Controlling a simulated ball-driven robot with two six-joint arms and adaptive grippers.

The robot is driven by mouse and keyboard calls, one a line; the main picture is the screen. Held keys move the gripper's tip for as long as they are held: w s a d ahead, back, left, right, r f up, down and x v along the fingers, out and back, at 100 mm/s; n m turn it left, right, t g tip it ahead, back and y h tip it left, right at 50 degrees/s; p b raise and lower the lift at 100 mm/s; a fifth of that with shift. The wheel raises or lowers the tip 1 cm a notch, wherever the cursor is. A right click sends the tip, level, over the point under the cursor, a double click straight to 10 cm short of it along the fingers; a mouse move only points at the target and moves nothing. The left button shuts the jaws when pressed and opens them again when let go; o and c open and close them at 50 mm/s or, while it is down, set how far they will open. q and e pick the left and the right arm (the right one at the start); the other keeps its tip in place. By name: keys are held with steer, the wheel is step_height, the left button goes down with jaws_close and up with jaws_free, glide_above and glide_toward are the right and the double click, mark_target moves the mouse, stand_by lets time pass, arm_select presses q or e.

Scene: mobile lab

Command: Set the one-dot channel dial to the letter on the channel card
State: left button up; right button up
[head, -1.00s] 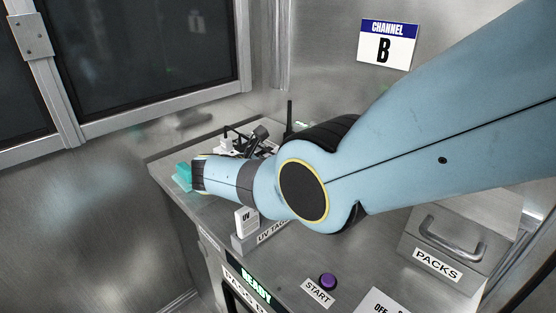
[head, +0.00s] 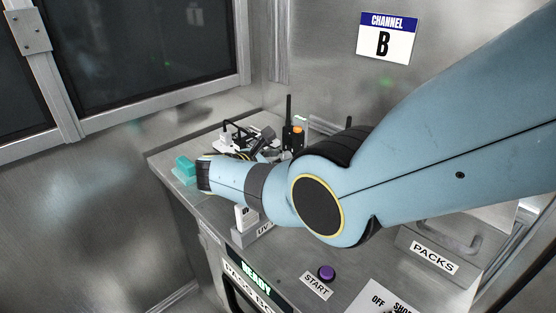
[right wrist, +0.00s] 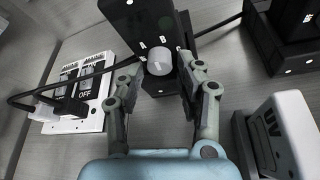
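The channel card (head: 387,40) on the back wall reads B. In the right wrist view, a round grey dial (right wrist: 160,62) sits on an upright black box (right wrist: 143,20), with small white marks around it. My right gripper (right wrist: 163,72) is open, with one finger on each side of the dial and small gaps visible. In the head view, my right gripper (head: 268,147) is partly hidden behind its own arm. My left gripper is not in view.
A white switched power strip (right wrist: 82,95) with a plug and cable lies left of the box. Another black box (right wrist: 290,35) stands at upper right, and a white UV item (right wrist: 280,130) below it. A teal block (head: 185,170) and purple start button (head: 326,272) are on the counter.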

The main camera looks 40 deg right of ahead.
steer(key=shift+o, duration=0.7)
steer(key=v, duration=0.7)
steer(key=shift+a, duration=0.2)
steer(key=shift+s, duration=0.1)
